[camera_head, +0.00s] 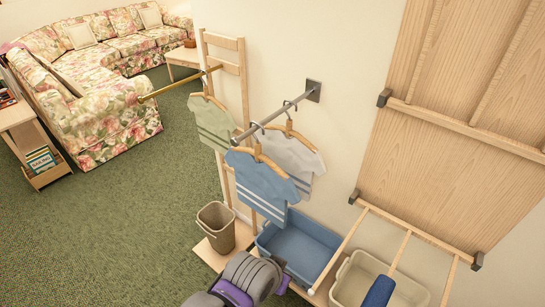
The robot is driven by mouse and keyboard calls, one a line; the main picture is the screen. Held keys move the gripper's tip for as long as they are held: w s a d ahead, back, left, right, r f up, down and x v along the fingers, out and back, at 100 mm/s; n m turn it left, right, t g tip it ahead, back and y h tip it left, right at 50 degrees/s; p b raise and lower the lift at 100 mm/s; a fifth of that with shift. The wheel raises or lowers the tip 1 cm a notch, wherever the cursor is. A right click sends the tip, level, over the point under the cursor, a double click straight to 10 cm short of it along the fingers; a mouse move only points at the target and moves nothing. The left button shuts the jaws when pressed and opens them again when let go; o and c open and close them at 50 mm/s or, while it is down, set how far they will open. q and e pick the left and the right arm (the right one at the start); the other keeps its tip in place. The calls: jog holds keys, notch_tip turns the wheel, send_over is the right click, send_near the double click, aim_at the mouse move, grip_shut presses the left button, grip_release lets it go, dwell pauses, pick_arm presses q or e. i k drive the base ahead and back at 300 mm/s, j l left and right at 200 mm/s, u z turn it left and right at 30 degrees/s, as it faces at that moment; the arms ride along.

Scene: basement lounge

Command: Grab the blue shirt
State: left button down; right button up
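The blue shirt (262,182) hangs on a wooden hanger from the metal wall rod (262,138), near the rod's free end. It has pale stripes near its hem. A light grey striped shirt (300,160) hangs on the same rod, behind it and closer to the wall, and is partly hidden by it. A pale green shirt (212,122) hangs from a separate brass-coloured rod (180,86) to the left.
Below the shirts are a blue tub (318,234), a beige bin (217,222) and a cream tub (352,285). A wooden rack (428,238) juts from the wall at right. Green carpet (130,225) is open at left.

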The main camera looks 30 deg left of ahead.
aim_at(263, 186)
jog(key=u, duration=1.3)
